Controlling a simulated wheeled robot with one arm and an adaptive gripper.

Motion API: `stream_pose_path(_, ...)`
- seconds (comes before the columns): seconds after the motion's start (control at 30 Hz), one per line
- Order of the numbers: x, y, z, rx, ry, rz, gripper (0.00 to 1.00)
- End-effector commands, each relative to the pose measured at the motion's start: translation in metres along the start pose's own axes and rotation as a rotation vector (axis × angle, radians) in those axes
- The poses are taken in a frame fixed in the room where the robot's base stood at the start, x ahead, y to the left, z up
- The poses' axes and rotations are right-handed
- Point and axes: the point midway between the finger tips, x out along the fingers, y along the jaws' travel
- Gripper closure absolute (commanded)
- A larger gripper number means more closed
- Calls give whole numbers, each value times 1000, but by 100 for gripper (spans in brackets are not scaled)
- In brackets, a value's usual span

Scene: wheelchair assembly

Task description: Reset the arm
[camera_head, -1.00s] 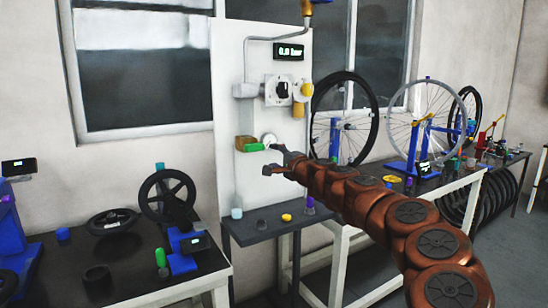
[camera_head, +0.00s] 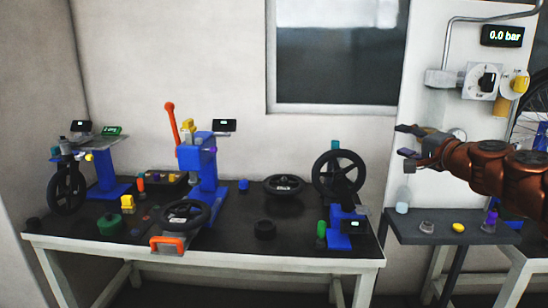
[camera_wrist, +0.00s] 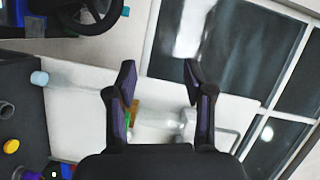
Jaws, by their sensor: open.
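My gripper (camera_head: 408,143) is at the right of the head view, at the end of my copper-coloured arm, which reaches in from the right edge. Its fingers are apart with nothing between them. It is in front of the white panel, above the small dark shelf (camera_head: 446,232). In the wrist view my gripper (camera_wrist: 160,78) shows two spread fingers, with the white panel (camera_wrist: 76,112) and the window behind them. A green and orange piece (camera_wrist: 132,115) on the panel shows beside the left finger.
A long black workbench (camera_head: 240,262) holds a blue press (camera_head: 200,165), black wheels (camera_head: 340,174) and small parts. A pressure display (camera_head: 502,36) and a valve knob (camera_head: 487,82) are on the panel.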

Motion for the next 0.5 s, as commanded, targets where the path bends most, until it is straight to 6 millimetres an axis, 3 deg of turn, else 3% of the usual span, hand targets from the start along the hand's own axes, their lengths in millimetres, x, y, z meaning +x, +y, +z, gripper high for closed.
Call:
stream_pose_path(0.03, 0, -14, 30, -49, -66, 11, 48)
stream_pose_path(0.1, -3, -24, 72, -118, -155, 34, 48)
stream_pose_path(0.27, -21, -26, 168, -283, -371, 119, 48)
stream_pose_path(0.4, -55, -5, 245, -430, -564, 235, 48)
stream_pose_path(0.5, -90, 22, 289, -530, -697, 343, 48)
